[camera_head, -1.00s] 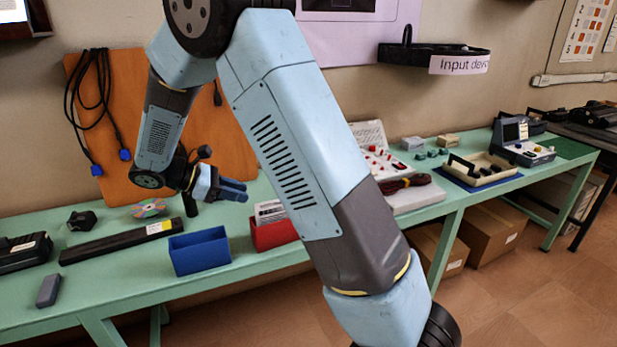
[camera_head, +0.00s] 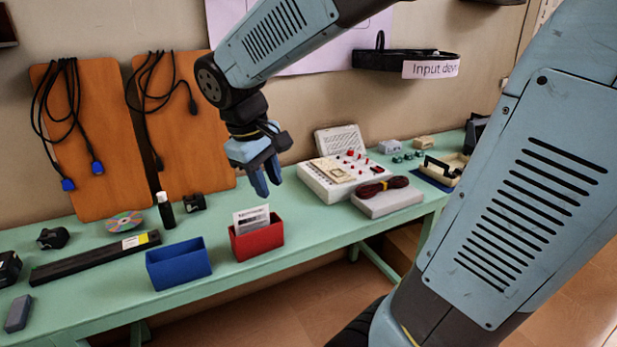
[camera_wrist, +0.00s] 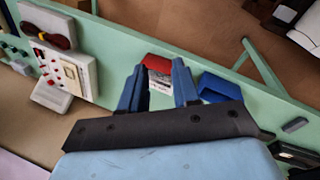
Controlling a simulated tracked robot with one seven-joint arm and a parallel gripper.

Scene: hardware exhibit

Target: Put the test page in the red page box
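The test page (camera_head: 252,218) is a white sheet with dark print. It stands upright in the red page box (camera_head: 257,243) on the green bench, with its upper part above the rim. My gripper (camera_head: 267,183) is above and slightly behind the red box, fingers pointing down, apart from the page. In the wrist view, the two blue fingers (camera_wrist: 158,82) are spread with nothing held between them. The red box (camera_wrist: 158,63) and part of the page (camera_wrist: 159,80) show beyond the gap between the fingers.
A blue box (camera_head: 179,264) stands just left of the red one. A white board with red knobs (camera_head: 340,178) and a grey case with a coiled cable (camera_head: 386,199) lie to the right. A dark bottle (camera_head: 166,212), a disc (camera_head: 124,221) and a long black bar (camera_head: 95,257) are to the left.

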